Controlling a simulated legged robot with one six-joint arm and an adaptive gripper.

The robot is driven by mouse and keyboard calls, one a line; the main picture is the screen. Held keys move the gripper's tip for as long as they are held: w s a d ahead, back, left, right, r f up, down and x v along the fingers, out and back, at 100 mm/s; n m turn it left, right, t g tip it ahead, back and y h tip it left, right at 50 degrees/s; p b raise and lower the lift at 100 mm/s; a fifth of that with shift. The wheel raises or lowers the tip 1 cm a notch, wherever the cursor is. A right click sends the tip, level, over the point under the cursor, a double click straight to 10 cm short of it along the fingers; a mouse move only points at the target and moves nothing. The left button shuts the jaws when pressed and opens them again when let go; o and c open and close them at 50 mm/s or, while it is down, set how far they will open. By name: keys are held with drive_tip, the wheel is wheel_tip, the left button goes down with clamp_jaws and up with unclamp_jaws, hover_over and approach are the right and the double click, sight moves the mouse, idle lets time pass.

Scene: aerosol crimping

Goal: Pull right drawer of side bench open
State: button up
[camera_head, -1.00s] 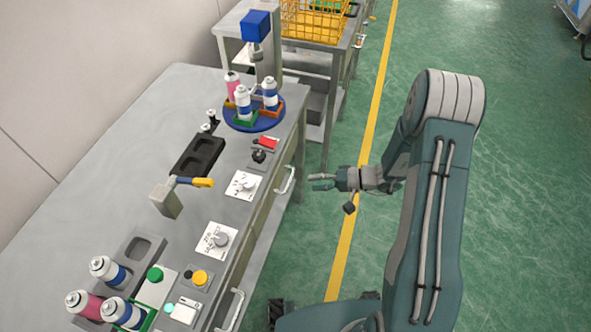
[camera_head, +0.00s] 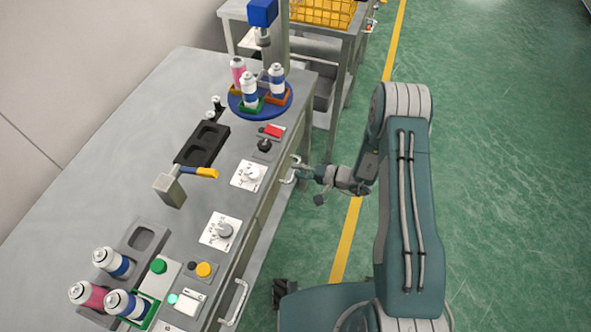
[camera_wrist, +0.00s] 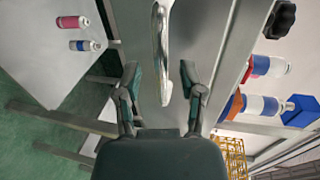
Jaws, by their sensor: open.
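The side bench (camera_head: 95,150) has a silver drawer handle (camera_head: 290,173) on its front, toward the far end. A second, nearer handle (camera_head: 235,303) is at the lower part of the head view. My gripper (camera_head: 303,170) is at the far handle. In the wrist view, my gripper (camera_wrist: 160,80) is open, with one finger on each side of the handle (camera_wrist: 162,45). Gaps show between the handle and both fingers. The drawer front (camera_wrist: 205,45) looks flush with the bench, though my gripper partly covers this area.
Spray cans stand on a blue round plate (camera_head: 262,112) and in a grey tray (camera_head: 142,237). Knobs and buttons line the bench's front edge. Another table (camera_head: 318,45) with a yellow basket (camera_head: 320,12) stands behind. The green floor (camera_head: 500,190) to the right is clear.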

drive_tip(key=shift+w+a+f, duration=0.15)
drive_tip(key=shift+w+a, duration=0.05)
drive_tip(key=shift+a, duration=0.35)
clamp_jaws()
drive_tip(key=shift+d, duration=0.1)
drive_tip(key=f+v, duration=0.2)
drive_tip(key=v, duration=1)
drive_tip(key=d+f+v, duration=0.1)
drive_tip(key=f+v, duration=0.2)
drive_tip(key=v, duration=1)
drive_tip(key=shift+s+f, duration=0.25)
drive_tip(key=shift+d, duration=0.1)
unclamp_jaws()
drive_tip(key=shift+w, duration=0.1)
